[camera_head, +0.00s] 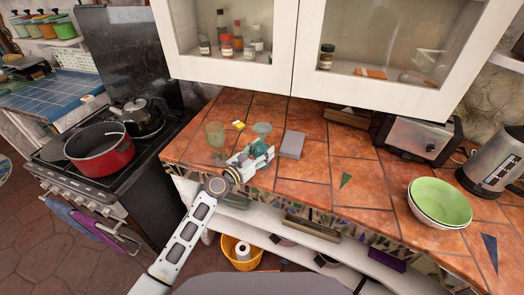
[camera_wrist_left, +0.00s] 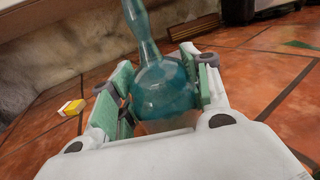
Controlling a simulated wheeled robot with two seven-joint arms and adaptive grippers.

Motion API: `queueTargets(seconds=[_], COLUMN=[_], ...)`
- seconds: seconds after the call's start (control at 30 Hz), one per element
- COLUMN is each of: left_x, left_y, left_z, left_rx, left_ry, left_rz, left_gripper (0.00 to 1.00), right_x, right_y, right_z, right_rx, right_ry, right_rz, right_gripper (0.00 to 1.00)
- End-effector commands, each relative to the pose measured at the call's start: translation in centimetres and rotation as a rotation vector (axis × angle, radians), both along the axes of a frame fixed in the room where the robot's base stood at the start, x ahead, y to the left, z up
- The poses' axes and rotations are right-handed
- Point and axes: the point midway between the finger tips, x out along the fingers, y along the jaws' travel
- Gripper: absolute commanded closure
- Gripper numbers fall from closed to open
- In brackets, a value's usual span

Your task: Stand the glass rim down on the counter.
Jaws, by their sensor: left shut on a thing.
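The teal stemmed glass (camera_head: 262,129) is upside down in my left gripper (camera_head: 257,156), its round foot uppermost in the head view. In the left wrist view its bowl (camera_wrist_left: 165,88) sits between the green finger pads (camera_wrist_left: 158,95), and its stem runs up out of the picture. My left gripper is shut on the bowl, over the front left part of the tiled counter (camera_head: 310,172). The rim is hidden by the gripper, so I cannot tell if it touches the tiles. My right gripper is out of view.
A green goblet (camera_head: 216,134) stands upright left of my gripper, with a small yellow box (camera_head: 239,125) behind. A grey block (camera_head: 291,145) lies close on the right. Green bowls (camera_head: 440,202), a toaster (camera_head: 415,138) and a kettle (camera_head: 492,165) are farther right. Cabinets (camera_head: 360,95) overhang the back.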

Motion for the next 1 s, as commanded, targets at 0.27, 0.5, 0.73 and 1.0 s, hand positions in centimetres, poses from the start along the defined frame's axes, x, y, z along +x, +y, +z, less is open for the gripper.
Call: queueTargets(seconds=[0.27,0.5,0.73,1.0], left_x=[0.0,0.0,-0.2,-1.3], left_y=[0.0,0.0,0.1,1.2], left_z=[0.0,-0.1,-0.2,-0.2], left_rx=[-0.001,0.000,0.001,-0.001], left_ry=[-0.001,0.000,0.001,0.001], left_rz=[0.000,0.000,0.000,0.001], left_gripper=[0.29,0.27,0.27,0.27], right_x=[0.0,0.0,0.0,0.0], right_y=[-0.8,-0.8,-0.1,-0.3], right_z=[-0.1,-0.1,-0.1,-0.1], right_rx=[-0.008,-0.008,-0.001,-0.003], right_ry=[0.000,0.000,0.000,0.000], right_rz=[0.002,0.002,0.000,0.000], right_gripper=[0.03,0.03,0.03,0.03])
